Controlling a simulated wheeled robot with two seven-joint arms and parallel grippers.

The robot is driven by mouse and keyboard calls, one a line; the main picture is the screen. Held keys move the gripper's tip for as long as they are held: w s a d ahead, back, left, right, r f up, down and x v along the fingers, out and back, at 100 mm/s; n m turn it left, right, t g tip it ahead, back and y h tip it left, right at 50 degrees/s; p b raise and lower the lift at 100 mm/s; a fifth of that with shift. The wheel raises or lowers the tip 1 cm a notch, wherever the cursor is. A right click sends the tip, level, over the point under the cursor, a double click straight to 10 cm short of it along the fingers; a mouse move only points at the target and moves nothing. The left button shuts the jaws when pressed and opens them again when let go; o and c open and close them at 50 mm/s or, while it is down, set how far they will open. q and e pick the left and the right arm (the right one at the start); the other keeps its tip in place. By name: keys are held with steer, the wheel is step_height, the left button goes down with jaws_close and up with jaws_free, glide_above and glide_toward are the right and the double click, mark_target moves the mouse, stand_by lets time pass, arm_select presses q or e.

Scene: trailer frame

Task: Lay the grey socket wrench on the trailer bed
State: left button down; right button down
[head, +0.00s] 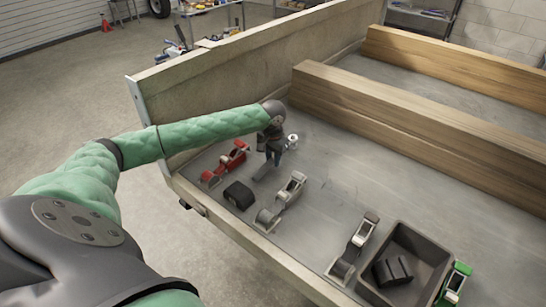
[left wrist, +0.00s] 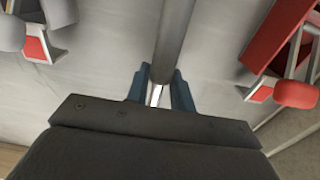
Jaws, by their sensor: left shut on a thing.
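The grey socket wrench (left wrist: 174,35) is a grey bar between the blue fingertips of my left gripper (left wrist: 160,88) in the left wrist view. The gripper is shut on it. In the head view my left gripper (head: 279,152) points down, low over the near left part of the trailer bed (head: 325,185). A silver round end shows just right of the fingers there. Most of the wrench is hidden by the gripper, and I cannot tell whether it touches the bed. My right gripper is out of view.
A red ratchet-like tool (head: 225,164), a black block (head: 239,195) and grey ratchet-like tools (head: 281,201) (head: 354,247) lie near the trailer's edge. A dark bin (head: 437,252) holds a black part. A green-ended tool (head: 454,284) stands beside it. A wooden beam (head: 410,125) bounds clear bed.

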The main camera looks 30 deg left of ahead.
arm_select(q)
steer(key=shift+f+p, duration=0.45)
steer(key=shift+f, duration=0.35)
steer(key=shift+c, duration=2)
jaws_free()
steer(key=o, duration=0.4)
steer(key=shift+f, duration=0.1)
